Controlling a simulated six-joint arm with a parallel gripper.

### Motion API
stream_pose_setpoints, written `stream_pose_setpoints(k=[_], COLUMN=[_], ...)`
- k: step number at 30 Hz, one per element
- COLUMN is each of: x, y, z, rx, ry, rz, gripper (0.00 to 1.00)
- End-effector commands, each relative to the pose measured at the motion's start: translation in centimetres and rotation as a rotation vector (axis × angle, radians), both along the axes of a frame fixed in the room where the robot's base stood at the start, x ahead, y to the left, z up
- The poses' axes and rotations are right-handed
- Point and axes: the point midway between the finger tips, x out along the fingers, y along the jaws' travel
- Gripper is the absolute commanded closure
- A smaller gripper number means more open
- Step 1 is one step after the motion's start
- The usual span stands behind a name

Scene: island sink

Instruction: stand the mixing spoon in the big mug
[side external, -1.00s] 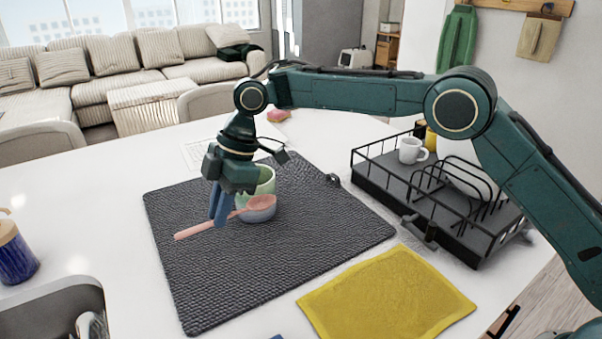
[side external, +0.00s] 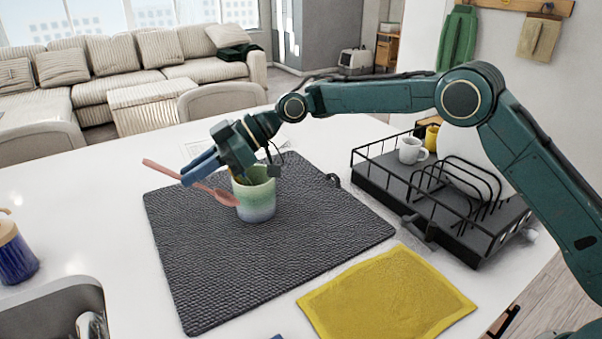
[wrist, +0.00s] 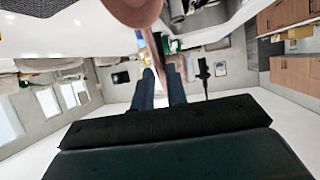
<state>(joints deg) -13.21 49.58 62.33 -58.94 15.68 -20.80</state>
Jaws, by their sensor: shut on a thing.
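The pink mixing spoon (side external: 164,170) is in the air, tilted, with its handle end up at the left and its bowl lower at the right. Its bowl overlaps the big mug's near side in the side view; I cannot tell whether they touch. The big mug (side external: 258,196), green above and blue-grey below, stands upright on the dark mat. My gripper (side external: 187,178) points left, tipped nearly level, its blue fingers shut on the spoon's handle. In the wrist view, part of the spoon (wrist: 136,10) looms at the top edge. The mug's inside is mostly hidden.
The dark textured mat (side external: 210,270) has free room in front of the mug. A black dish rack (side external: 385,190) with a white cup (side external: 411,150) stands at the right. A yellow cloth (side external: 388,295) lies in front, and a blue jar (side external: 14,255) stands far left.

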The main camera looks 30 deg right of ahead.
Motion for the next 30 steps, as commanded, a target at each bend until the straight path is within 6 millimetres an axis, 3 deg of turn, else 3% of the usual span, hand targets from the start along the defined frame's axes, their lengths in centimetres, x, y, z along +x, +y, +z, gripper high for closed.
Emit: stream_pose_setpoints(k=[17,30], x=[2.9,5.2], y=[-3.6,-9.9], z=[4.8,9.1], rx=[0.410,0.674], ry=[-0.124,-0.300], rz=[-0.231,-0.458], gripper=[1.00,1.00])
